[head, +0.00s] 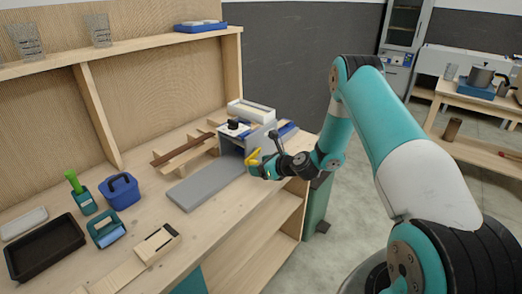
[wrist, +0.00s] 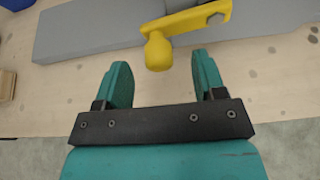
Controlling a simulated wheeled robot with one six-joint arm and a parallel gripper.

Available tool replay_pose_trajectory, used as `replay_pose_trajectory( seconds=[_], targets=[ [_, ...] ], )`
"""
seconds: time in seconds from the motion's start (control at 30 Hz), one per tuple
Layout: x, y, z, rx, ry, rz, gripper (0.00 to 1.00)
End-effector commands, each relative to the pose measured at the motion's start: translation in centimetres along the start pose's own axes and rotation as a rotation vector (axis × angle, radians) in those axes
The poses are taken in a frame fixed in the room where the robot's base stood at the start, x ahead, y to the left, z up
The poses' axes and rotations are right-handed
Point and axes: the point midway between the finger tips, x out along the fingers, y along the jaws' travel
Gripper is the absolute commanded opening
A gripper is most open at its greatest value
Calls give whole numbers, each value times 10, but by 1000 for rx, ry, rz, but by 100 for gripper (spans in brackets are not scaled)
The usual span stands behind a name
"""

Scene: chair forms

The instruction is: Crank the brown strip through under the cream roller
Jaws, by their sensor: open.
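The brown strip (head: 184,150) lies on the left side of the grey roller machine (head: 258,135), on a pale wooden support. A cream part (head: 252,112) sits on top of the machine; I cannot tell whether it is the roller. A yellow crank (head: 254,156) is at the machine's near right side. In the wrist view, its arm (wrist: 195,20) ends in a round yellow knob (wrist: 158,52). My gripper (head: 262,167) is at the crank. In the wrist view, my gripper (wrist: 162,68) is open, with the knob just ahead of and between the fingertips, apart from both.
A flat grey slab (head: 205,183) extends in front of the machine. A wooden block (head: 157,243) lies near the front edge.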

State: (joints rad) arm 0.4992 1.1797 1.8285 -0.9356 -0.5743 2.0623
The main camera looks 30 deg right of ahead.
Motion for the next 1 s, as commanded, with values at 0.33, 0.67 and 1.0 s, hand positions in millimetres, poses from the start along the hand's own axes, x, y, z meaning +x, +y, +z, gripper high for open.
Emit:
replay_pose_trajectory(
  seconds=[0.33, 0.67, 1.0],
  targets=[
    [-40, -1, -19, 4, 1, -1, 64],
    [-52, 0, -24, -1, -1, 0, 64],
    [-51, 0, -23, -2, -1, 1, 64]
  ],
)
